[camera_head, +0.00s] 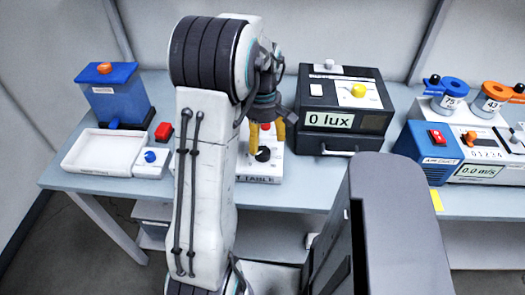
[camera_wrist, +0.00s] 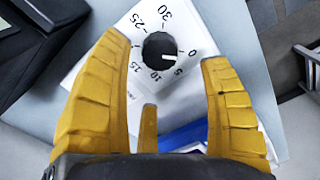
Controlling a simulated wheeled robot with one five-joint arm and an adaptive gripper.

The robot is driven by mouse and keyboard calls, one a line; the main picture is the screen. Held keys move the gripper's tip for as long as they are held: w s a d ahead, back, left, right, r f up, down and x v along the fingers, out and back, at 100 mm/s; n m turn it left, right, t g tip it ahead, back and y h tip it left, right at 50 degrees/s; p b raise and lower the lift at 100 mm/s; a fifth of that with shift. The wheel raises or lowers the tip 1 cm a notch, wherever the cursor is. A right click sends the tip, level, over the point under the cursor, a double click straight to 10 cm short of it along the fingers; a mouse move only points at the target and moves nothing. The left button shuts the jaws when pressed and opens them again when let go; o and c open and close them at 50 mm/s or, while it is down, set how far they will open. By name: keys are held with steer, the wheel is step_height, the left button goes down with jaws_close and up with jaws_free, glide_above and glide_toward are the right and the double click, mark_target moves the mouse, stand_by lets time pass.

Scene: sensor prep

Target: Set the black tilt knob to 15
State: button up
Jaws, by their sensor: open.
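The black tilt knob (camera_wrist: 158,46) sits on a white dial plate (camera_wrist: 100,62) marked from 0 to 30. Its white pointer mark faces the side between 0 and 5; the 15 is across to its lower left. My gripper (camera_head: 267,140) has yellow fingers and is over the unit. In the wrist view my gripper (camera_wrist: 164,50) is open, with one finger on each side of the knob, apart from it. I cannot tell the height gap.
A black lux meter (camera_head: 345,136) reading 0 lux stands close to the right of the unit. A blue air meter (camera_head: 425,150) is farther right. A white tray (camera_head: 85,170), a blue box (camera_head: 112,103) and a red block (camera_head: 163,132) are at left.

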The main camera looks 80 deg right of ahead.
mark_target(263, 151)
steer(key=shift+f, duration=3)
steer(key=shift+c, duration=0.5)
steer(key=c, duration=1.1)
steer(key=shift+m, duration=0.3)
steer(key=shift+c, duration=0.2)
